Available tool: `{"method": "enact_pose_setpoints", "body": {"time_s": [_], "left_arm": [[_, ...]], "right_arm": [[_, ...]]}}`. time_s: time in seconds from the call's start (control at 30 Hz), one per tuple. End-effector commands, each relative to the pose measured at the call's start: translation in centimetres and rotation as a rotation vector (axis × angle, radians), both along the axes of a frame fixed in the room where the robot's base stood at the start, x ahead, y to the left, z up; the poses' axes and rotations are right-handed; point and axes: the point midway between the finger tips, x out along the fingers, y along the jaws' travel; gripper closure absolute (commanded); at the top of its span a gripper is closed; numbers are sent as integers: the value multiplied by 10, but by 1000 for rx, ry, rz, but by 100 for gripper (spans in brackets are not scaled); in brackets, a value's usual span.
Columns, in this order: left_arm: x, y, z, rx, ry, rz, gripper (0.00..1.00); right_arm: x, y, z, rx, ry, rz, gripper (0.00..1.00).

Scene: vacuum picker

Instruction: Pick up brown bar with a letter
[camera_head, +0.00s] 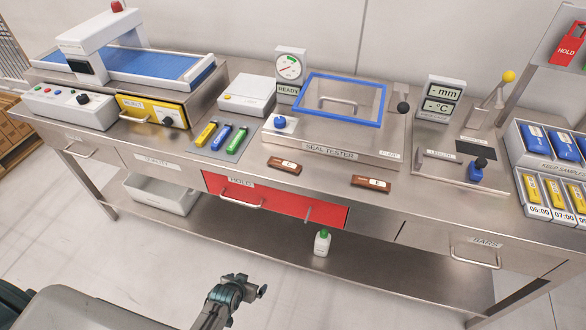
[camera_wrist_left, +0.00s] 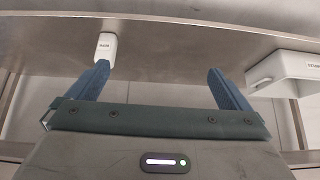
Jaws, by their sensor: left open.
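Two brown bars lie flat near the front edge of the steel bench. The left brown bar (camera_head: 285,166) and the right brown bar (camera_head: 371,184) each carry a small pale label with a letter, too small to read surely. My left gripper (camera_head: 247,288) is low in front of the bench, well below and apart from both bars. In the left wrist view its two blue fingers (camera_wrist_left: 158,80) are spread apart with nothing between them. The bars do not show in that view. My right gripper is not in view.
A red drawer (camera_head: 272,203) is under the bars. A white bottle (camera_head: 322,243) and a white bin (camera_head: 160,193) stand on the lower shelf. The seal tester (camera_head: 330,143) is behind the bars. Colored packs (camera_head: 221,137) lie left of them. Sample boxes (camera_head: 545,165) stand right.

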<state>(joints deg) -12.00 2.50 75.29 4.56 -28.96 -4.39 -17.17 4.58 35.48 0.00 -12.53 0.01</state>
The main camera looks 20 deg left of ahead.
Motion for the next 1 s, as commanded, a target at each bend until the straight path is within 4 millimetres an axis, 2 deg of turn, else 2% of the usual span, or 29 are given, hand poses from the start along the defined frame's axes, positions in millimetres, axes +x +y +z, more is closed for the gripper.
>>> {"method": "enact_pose_setpoints", "body": {"time_s": [0.03, 0.07, 0.1, 0.17, 0.2, 0.3, 0.4, 0.5, 0.6, 0.67, 1.0], "left_arm": [[32, -6, 38, -10, -69, -6, 0], [47, -9, 60, -14, -104, -11, 0], [66, -13, 91, -20, -152, -18, 0], [91, -19, 139, -31, -225, -29, 0], [103, -23, 171, -38, -271, -36, 0], [125, -32, 249, -49, -383, -58, 0], [133, -38, 312, -58, -471, -75, 0], [134, -41, 356, -61, -534, -90, 0], [133, -43, 379, -63, -565, -98, 0], [135, -44, 384, -63, -574, -99, 0], [178, -51, 369, -65, -576, -99, 0]], "right_arm": [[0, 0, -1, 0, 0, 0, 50], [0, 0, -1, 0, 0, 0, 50], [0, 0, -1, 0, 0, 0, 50], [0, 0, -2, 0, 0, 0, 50], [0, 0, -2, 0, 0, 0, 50], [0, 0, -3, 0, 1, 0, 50], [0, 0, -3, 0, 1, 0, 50], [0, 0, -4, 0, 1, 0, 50], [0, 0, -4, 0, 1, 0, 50], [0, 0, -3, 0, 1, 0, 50], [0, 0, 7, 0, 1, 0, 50]]}}
